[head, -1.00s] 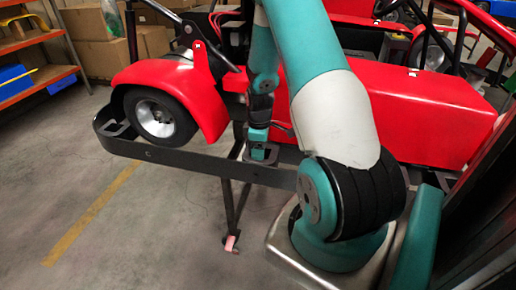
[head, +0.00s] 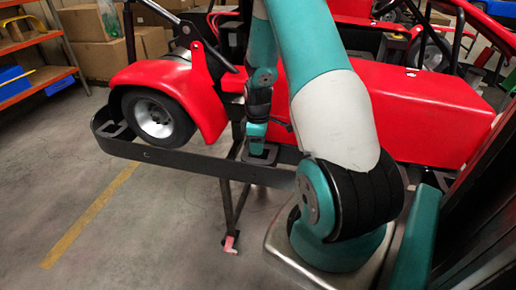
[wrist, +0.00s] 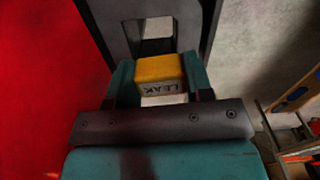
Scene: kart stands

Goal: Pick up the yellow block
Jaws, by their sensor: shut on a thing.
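The yellow block (wrist: 160,68) shows in the wrist view, with a pale side that reads "LEAK". It sits between the two teal fingers of my gripper (wrist: 158,82), which is shut on it. Just past the block is a dark frame part with a rectangular opening. In the head view my gripper (head: 256,140) is over the dark rail beside the red kart, and the block cannot be made out there. Whether the block touches the frame part is not clear.
The red kart (head: 400,110) stands close behind my gripper on a stand with a dark curved rail (head: 170,157). An orange shelf (head: 35,40) and cardboard boxes (head: 85,22) are at the back left. The grey floor at the left is clear.

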